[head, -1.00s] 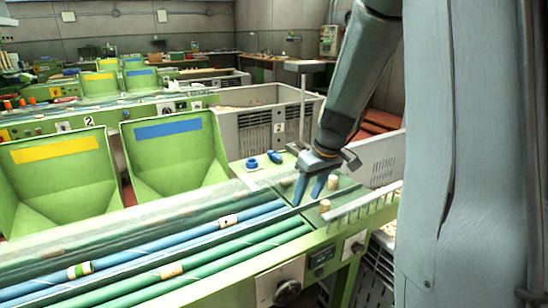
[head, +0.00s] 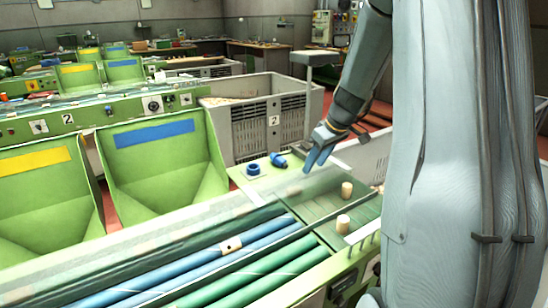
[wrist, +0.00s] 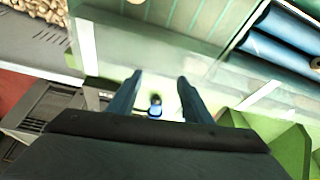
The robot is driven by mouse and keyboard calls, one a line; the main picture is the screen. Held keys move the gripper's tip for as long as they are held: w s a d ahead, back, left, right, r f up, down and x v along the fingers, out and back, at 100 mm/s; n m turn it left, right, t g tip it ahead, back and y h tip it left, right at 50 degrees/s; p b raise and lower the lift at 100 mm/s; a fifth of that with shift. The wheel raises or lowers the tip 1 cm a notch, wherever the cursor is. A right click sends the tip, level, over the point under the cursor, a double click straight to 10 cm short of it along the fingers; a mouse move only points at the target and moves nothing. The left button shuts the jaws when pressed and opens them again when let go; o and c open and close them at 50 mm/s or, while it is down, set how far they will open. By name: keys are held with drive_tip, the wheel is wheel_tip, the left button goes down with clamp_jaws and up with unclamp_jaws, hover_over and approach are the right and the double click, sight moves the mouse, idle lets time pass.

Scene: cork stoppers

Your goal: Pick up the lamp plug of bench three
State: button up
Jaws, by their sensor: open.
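The blue lamp plug (head: 278,160) appears to lie on its side on the pale green ledge at the back of the near bench. A blue ring-shaped socket (head: 253,169) stands just left of it. My gripper (head: 309,168) is open and empty, in the air to the right of the plug. In the wrist view a small blue part (wrist: 155,111) shows between and beyond the open fingers of my gripper (wrist: 160,76). I cannot tell whether it is the plug or the socket. The near bench's number is not visible.
A grey crate (head: 250,130) marked 2 stands behind the ledge. Green hoppers (head: 165,165) stand at left. A post with a flat top (head: 314,58) rises near my arm.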

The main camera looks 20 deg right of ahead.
drive_tip(key=p, duration=0.4)
hover_over(283, 160)
drive_tip(key=s, duration=0.2)
drive_tip(key=shift+d, duration=0.4)
drive_tip(key=shift+p+x, duration=0.8)
drive_tip(key=shift+x, duration=1.7)
drive_tip(key=shift+s, duration=0.1)
clamp_jaws()
drive_tip(key=shift+r, duration=0.1)
